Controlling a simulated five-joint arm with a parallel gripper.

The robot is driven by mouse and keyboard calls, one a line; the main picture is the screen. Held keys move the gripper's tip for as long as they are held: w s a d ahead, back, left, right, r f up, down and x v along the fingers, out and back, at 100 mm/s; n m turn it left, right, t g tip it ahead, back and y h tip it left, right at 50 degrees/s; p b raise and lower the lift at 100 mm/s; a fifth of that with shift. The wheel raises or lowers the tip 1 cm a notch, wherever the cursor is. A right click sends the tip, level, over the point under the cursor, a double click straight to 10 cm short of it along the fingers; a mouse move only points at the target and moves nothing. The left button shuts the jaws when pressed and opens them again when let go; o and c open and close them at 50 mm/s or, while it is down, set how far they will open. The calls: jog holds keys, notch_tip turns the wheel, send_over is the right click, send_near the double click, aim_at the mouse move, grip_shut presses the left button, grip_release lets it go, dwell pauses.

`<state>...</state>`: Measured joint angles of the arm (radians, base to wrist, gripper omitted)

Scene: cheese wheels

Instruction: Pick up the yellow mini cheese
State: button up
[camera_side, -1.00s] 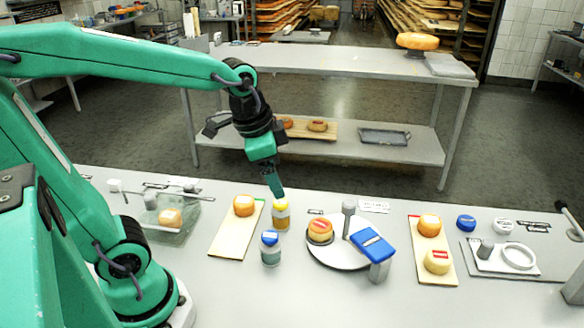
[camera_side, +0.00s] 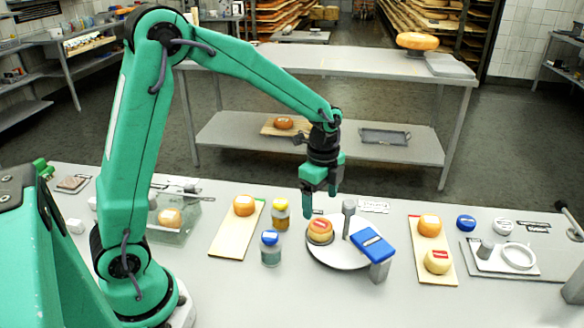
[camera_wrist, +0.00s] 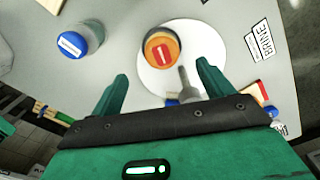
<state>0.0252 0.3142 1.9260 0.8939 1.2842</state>
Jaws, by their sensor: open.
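The yellow mini cheese (camera_side: 437,262) has a red label and sits on the front part of the right-hand wooden board (camera_side: 446,280), behind which an orange cheese (camera_side: 429,225) sits on the same board. My gripper (camera_side: 320,202) is open and empty, fingers pointing down above the round white plate (camera_side: 340,262), well left of the yellow cheese. An orange cheese with a red label (camera_side: 320,231) sits on that plate, below my fingers. In the wrist view this orange cheese (camera_wrist: 163,42) shows ahead of and between my fingers (camera_wrist: 163,72). I cannot make out the yellow cheese there.
A grey post (camera_side: 348,222) and a blue-topped block (camera_side: 372,245) stand at the plate. A blue-lidded jar (camera_side: 270,250) and a yellow-lidded jar (camera_side: 280,215) stand left of it. Another orange cheese (camera_side: 243,205) is on the left board (camera_side: 230,240).

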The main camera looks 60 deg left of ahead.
aim_at(321, 224)
jog(key=shift+w+f, duration=0.15)
jog(key=shift+f, duration=4)
jog(key=c, duration=1.2)
jog(key=shift+r, duration=0.15)
jog(key=shift+w+r, duration=0.1)
jog(key=shift+r, duration=0.4)
jog(key=r, duration=0.3)
jog(key=shift+d+r, duration=0.15)
jog(key=shift+d, duration=0.05)
jog(key=s+d+r, duration=0.6)
jog(key=d, duration=0.3)
jog(key=shift+s+d+r, duration=0.2)
jog(key=shift+d+r, duration=0.05)
jog(key=shift+d, duration=0.05)
